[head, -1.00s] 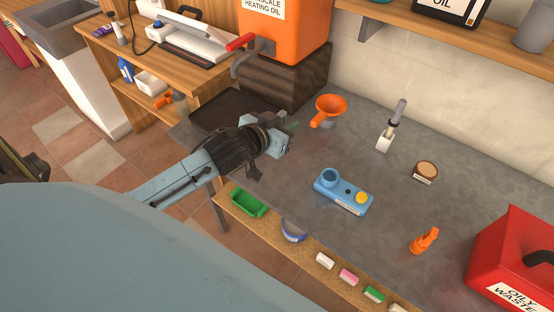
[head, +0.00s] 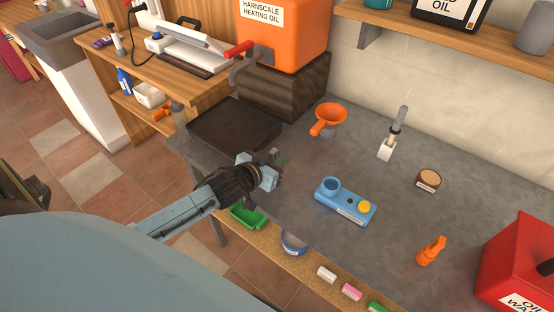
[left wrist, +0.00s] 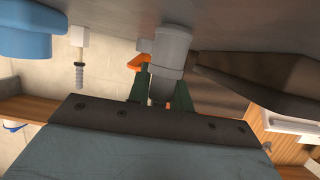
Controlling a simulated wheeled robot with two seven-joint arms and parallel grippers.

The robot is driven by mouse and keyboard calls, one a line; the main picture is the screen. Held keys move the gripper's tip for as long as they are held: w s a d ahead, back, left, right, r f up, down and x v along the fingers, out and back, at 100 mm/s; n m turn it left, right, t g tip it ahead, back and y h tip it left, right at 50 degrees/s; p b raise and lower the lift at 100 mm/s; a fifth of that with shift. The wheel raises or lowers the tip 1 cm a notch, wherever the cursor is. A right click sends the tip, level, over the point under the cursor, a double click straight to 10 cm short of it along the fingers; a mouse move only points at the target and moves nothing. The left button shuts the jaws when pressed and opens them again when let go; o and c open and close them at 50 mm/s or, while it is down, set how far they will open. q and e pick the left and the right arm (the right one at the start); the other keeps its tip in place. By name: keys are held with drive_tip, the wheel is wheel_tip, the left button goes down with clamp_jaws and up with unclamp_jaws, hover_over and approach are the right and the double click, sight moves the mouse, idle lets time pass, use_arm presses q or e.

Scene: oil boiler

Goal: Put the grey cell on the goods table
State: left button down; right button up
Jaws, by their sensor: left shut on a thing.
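My left gripper (head: 276,166) is above the grey worktop (head: 290,215), near its front left edge, beside the dark tray. In the left wrist view its green fingers (left wrist: 161,90) are shut on a grey cylinder, the grey cell (left wrist: 170,45). The cell's narrow end lies between the fingers and its wide end points toward the worktop. I cannot tell whether it touches the worktop. In the head view the cell is mostly hidden by the gripper. No label shows which surface is the goods table. My right gripper is not in view.
The dark tray (head: 230,135) lies behind the gripper. An orange funnel (head: 330,116), a blue device (head: 345,203), a grey-handled brush (head: 393,135), a round tin (head: 428,180) and a red box (head: 520,265) stand on the worktop. A wooden bench (head: 150,60) is at the left.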

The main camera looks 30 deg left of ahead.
use_arm(q)
drive_tip(key=c, duration=1.3)
unclamp_jaws()
drive_tip(key=shift+f, duration=0.1)
drive_tip(key=shift+o, duration=0.2)
drive_tip(key=shift+r, duration=0.25)
drive_tip(key=p+v, duration=0.1)
drive_tip(key=v, duration=0.9)
drive_tip(key=shift+s+p, duration=0.35)
drive_tip(key=shift+s+a+r, duration=0.1)
drive_tip(key=shift+s+r, duration=0.2)
drive_tip(key=shift+s, duration=0.3)
